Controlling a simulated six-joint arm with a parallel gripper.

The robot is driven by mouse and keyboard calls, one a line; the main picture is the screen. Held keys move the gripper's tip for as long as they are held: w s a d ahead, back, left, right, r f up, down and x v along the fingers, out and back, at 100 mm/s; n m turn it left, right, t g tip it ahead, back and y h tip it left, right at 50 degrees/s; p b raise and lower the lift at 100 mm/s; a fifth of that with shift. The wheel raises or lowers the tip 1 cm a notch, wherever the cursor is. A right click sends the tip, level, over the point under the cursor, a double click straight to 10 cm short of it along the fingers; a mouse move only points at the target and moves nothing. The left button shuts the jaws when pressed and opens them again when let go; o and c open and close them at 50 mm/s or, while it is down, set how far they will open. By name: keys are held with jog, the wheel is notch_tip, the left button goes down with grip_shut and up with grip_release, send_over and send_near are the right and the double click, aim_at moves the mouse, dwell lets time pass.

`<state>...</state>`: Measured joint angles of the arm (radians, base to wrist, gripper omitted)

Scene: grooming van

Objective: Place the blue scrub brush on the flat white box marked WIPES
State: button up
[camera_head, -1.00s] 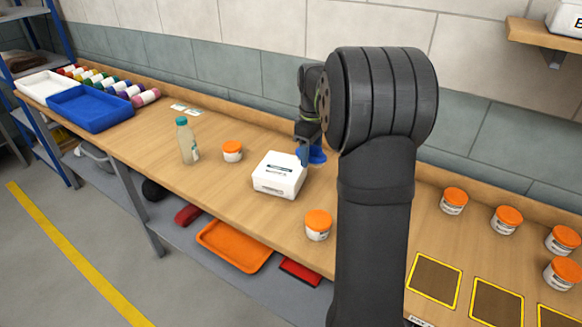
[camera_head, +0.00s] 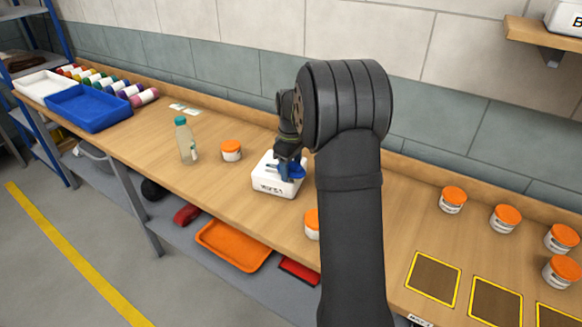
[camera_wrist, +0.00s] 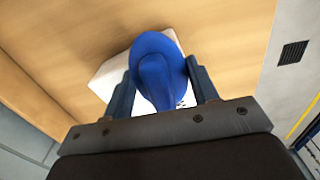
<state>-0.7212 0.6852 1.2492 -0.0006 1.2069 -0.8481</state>
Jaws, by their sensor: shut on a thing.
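The blue scrub brush (camera_wrist: 150,47) is between my gripper's fingers (camera_wrist: 160,88) in the wrist view, and the gripper is shut on it. In the head view the blue brush (camera_head: 292,170) shows just below my gripper (camera_head: 287,158). The white box (camera_head: 268,188) lies flat on the bench under the brush; its front print is too small to read clearly. In the wrist view the white box (camera_wrist: 107,78) shows partly behind the brush. The brush overlaps the box's top in both views; I cannot tell whether they touch.
A bottle with a teal cap (camera_head: 185,142) and an orange-lidded jar (camera_head: 231,151) stand left of the box. Another orange-lidded jar (camera_head: 311,224) is near the front edge, partly hidden by my arm. Several more jars and yellow-edged squares (camera_head: 433,278) are at right.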

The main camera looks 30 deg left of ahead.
jog(key=shift+f, duration=0.15)
jog(key=o, duration=1)
notch_tip(320, 180, up, 12)
jog(key=shift+r, duration=0.2)
notch_tip(320, 180, down, 12)
jog(key=shift+f, duration=0.1)
jog(key=shift+r, duration=1.7)
